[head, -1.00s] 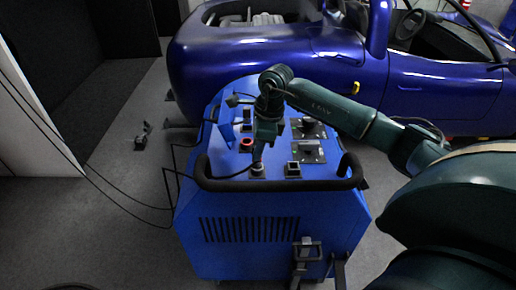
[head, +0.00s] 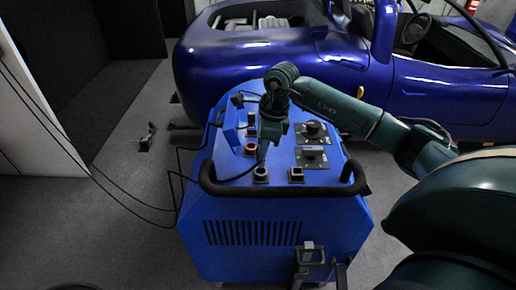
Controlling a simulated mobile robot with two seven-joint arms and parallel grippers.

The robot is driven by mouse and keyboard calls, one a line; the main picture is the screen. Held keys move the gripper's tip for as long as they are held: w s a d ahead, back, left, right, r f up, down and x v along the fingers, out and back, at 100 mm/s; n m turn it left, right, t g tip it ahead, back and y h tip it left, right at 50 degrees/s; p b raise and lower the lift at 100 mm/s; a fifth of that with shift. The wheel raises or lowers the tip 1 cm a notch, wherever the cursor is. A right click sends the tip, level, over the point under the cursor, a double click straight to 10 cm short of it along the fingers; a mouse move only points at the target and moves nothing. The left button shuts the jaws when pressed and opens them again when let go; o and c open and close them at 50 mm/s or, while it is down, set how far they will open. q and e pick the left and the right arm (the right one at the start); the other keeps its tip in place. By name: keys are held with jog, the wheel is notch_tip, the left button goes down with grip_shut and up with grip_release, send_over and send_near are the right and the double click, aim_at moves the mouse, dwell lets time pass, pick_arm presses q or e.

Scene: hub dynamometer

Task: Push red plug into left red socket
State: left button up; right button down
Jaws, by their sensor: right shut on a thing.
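My right gripper (head: 265,153) points down over the top panel of the blue dynamometer cabinet (head: 215,222). It is shut on the end of a black cable (head: 236,178). The plug itself is mostly hidden by the fingers, and its colour cannot be made out. A red-ringed round fitting (head: 250,149) sits on the panel just left of the fingers. A dark square-based socket (head: 261,174) is below the fingertips near the front handle, apart from them. A similar socket (head: 296,174) lies to its right. My left gripper is not in view.
A black handle bar (head: 285,190) runs along the cabinet's front edge. Two dark knobs (head: 313,130) sit on plates to the right. A blue car (head: 270,70) stands close behind. Black cables trail left; the grey floor there is mostly clear.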

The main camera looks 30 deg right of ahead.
jog(key=shift+w, duration=0.1)
jog(key=w+d+b, duration=0.2)
jog(key=w+b, duration=0.2)
jog(key=w, duration=0.6)
jog(key=shift+d, duration=0.4)
dwell(0.5)
jog(key=shift+f, duration=0.45)
jog(key=shift+f, duration=0.2)
dwell(0.6)
jog(key=shift+f+b, duration=0.9)
jog(key=shift+f, duration=0.4)
jog(key=c, duration=1.3)
grip_release()
